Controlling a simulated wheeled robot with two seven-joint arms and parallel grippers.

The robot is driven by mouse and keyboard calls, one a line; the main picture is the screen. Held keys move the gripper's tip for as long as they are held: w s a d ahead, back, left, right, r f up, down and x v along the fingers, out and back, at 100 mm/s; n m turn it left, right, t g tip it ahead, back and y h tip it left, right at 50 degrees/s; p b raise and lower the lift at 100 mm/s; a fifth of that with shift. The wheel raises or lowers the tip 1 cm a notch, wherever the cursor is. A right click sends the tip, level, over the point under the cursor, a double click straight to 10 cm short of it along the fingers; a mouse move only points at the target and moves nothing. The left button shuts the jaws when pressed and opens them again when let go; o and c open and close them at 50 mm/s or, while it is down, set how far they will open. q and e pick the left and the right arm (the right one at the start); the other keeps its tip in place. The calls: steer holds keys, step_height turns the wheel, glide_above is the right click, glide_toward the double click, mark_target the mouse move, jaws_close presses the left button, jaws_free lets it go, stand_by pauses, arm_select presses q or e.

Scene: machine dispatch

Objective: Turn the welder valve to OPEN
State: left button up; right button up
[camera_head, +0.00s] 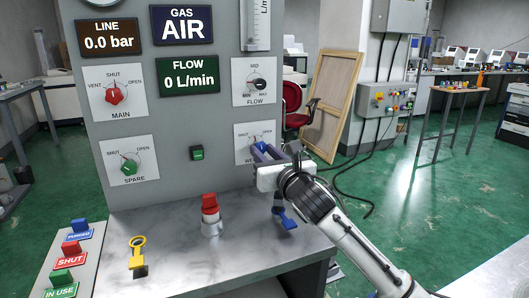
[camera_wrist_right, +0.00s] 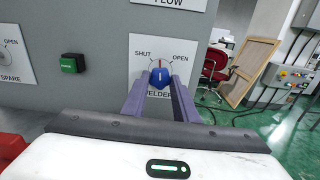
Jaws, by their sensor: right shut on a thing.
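The welder valve is a blue knob (camera_wrist_right: 159,78) on a white plate (camera_wrist_right: 141,48) marked SHUT at upper left and OPEN at upper right. In the head view the blue knob (camera_head: 265,146) is partly covered by my right gripper (camera_head: 268,151), which also hides most of the plate's lower lettering. In the wrist view the purple fingers of my right gripper (camera_wrist_right: 160,84) are shut on the knob from both sides.
The grey panel also bears a red MAIN knob (camera_head: 114,96), a green SPARE knob (camera_head: 130,166), a black FLOW knob (camera_head: 258,86) and a green button (camera_head: 197,153). A red-topped object (camera_head: 210,205), a yellow tag (camera_head: 138,250) and a blue tag (camera_head: 286,218) are below, by the ledge.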

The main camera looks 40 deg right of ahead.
steer(key=shift+r+m+p, duration=0.15)
steer(key=shift+m+p, duration=0.7)
steer(key=shift+m, duration=0.05)
steer(key=shift+m+p, duration=0.65)
steer(key=shift+m, duration=0.15)
steer(key=shift+m+p, duration=0.6)
steer(key=shift+m, duration=0.3)
steer(key=shift+m+p, duration=0.5)
steer(key=shift+m, duration=0.4)
arm_select(q)
steer(key=shift+s+a+r+p, duration=0.2)
steer(key=shift+a+r+p, duration=0.05)
steer(key=shift+r, duration=0.45)
steer(key=shift+s+a+r+p, duration=0.25)
steer(key=shift+a+r+p, duration=0.05)
steer(key=shift+r, duration=0.45)
steer(key=shift+s+a+r+p, duration=0.2)
steer(key=shift+a+r+p, duration=0.05)
steer(key=shift+r, duration=0.45)
arm_select(e)
steer(key=shift+m, duration=1.8)
arm_select(q)
steer(key=shift+w+r, duration=0.15)
arm_select(e)
steer(key=o, duration=1.1)
steer(key=shift+c, duration=0.2)
arm_select(q)
steer(key=shift+d, duration=0.1)
